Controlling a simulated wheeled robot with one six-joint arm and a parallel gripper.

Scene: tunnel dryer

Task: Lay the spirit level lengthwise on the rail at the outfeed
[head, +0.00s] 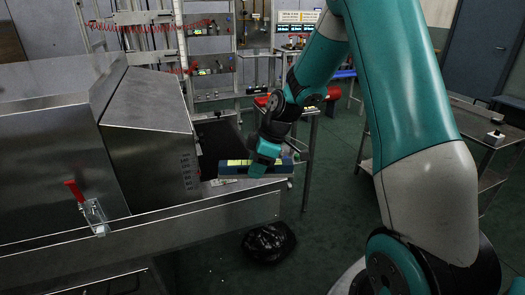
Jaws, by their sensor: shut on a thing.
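The rail (205,204), a bare metal edge, runs along the front of the outfeed, just below the level in the picture. The level looks roughly in line with this edge. I cannot tell whether it touches the metal or hangs just above it. My fingertips are partly hidden against the level.
The dryer's sloped steel hood (150,120) stands close left of the level. A red-handled clamp (90,208) sits on the front edge. A dark belt (218,140) lies behind. A black bag (268,242) is on the floor below. A metal table (480,135) stands right.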

